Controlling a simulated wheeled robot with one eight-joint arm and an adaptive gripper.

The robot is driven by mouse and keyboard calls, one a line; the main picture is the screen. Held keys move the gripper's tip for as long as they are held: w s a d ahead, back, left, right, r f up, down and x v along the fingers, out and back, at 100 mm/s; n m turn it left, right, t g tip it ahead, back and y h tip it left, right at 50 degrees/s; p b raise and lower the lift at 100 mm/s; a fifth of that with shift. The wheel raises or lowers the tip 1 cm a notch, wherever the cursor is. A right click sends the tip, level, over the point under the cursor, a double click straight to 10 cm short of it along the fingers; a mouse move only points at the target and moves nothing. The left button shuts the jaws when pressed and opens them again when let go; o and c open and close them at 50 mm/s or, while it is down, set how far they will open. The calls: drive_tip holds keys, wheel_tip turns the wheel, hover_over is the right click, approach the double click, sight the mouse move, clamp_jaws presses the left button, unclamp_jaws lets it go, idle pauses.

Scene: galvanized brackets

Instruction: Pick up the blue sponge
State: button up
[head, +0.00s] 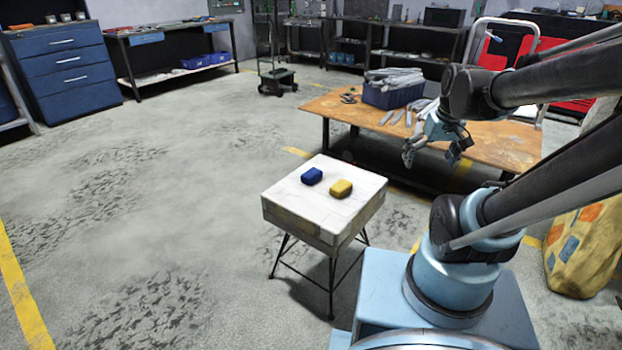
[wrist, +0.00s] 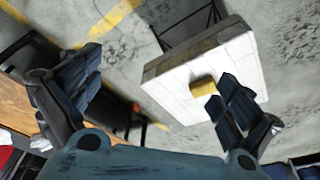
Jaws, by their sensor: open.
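The blue sponge (head: 311,176) lies on top of a small white block-topped stool (head: 292,208), near its left back part. A yellow sponge (head: 341,188) lies close to its right, apart from it. My gripper (head: 408,155) is in the air to the right of the stool and higher than its top, apart from both sponges. In the wrist view my gripper (wrist: 156,72) has its fingers spread wide with nothing between them. The yellow sponge (wrist: 202,87) shows beside the right finger there. I cannot see the blue sponge in the wrist view; the finger may hide it.
A wooden workbench (head: 480,137) stands behind my gripper, bearing a blue bin (head: 390,96) of metal brackets and several loose ones. A blue drawer cabinet (head: 65,65) and long benches line the back. The floor left of the stool is clear.

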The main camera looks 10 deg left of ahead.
drive_tip(key=w+a+n, duration=0.3)
drive_tip(key=w+a, duration=0.4)
drive_tip(key=n+y, duration=0.3)
drive_tip(key=n, duration=0.3)
hover_over(312, 172)
drive_tip(key=s+d, duration=0.3)
drive_tip(key=d, duration=0.2)
wheel_tip(312, 172, down, 9)
drive_tip(key=shift+g, duration=0.4)
drive_tip(key=x, duration=1.1)
drive_tip(key=shift+w+f, duration=0.15)
drive_tip(key=shift+f, duration=0.05)
drive_tip(key=shift+d+x, duration=0.15)
drive_tip(key=shift+x, duration=1.15)
drive_tip(key=shift+d+x, duration=0.1)
drive_tip(key=shift+x, duration=1.2)
drive_tip(key=c, duration=1.1)
